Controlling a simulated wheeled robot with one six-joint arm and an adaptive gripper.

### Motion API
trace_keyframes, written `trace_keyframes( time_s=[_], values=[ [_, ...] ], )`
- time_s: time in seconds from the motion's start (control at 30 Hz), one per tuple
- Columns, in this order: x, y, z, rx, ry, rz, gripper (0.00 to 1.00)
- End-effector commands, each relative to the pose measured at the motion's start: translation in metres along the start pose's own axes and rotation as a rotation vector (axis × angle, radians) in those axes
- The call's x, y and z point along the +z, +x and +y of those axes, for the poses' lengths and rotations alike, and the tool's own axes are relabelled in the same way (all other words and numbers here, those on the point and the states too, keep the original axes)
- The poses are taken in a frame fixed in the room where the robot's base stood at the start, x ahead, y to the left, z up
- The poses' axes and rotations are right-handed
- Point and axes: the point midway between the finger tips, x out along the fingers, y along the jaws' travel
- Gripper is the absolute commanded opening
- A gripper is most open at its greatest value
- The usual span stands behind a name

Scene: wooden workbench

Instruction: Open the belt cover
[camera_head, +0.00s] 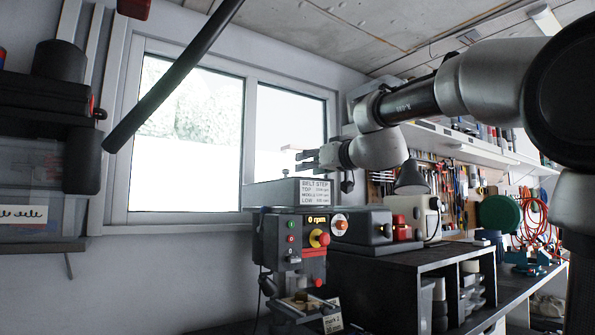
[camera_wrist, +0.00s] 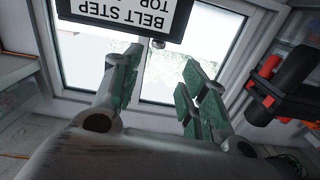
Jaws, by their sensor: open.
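The belt cover (camera_head: 268,194) is a pale grey box on top of the drill press (camera_head: 285,245), with a white "BELT STEP" label on its front. It looks shut. In the wrist view the cover's labelled front (camera_wrist: 125,12) shows upside down at the top edge, with a small round knob (camera_wrist: 158,44) at its edge. My gripper (camera_head: 308,158) is just above the cover in the head view. In the wrist view my gripper (camera_wrist: 160,82) is open, its green-padded fingers wide apart with nothing between them. I cannot tell the exact gap to the cover.
The drill press has a control panel with a yellow display and a red knob (camera_head: 319,238). A dark machine (camera_head: 365,228) and a red and white device (camera_head: 425,220) stand to the right. A window (camera_head: 185,150) is behind. Dark cases (camera_head: 50,110) are at left.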

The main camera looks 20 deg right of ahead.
Motion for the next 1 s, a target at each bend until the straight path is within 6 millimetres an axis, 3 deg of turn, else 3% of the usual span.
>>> trace_keyframes(
  time_s=[0.13, 0.27, 0.7, 1.0],
  values=[
    [-0.001, 0.003, 0.003, 0.010, -0.067, 0.004, 0.43],
    [0.000, 0.019, 0.002, 0.009, -0.073, 0.002, 0.43],
    [0.001, 0.104, 0.003, 0.008, -0.072, 0.001, 0.43],
    [0.000, 0.120, 0.003, 0.010, -0.072, 0.002, 0.43]
  ],
)
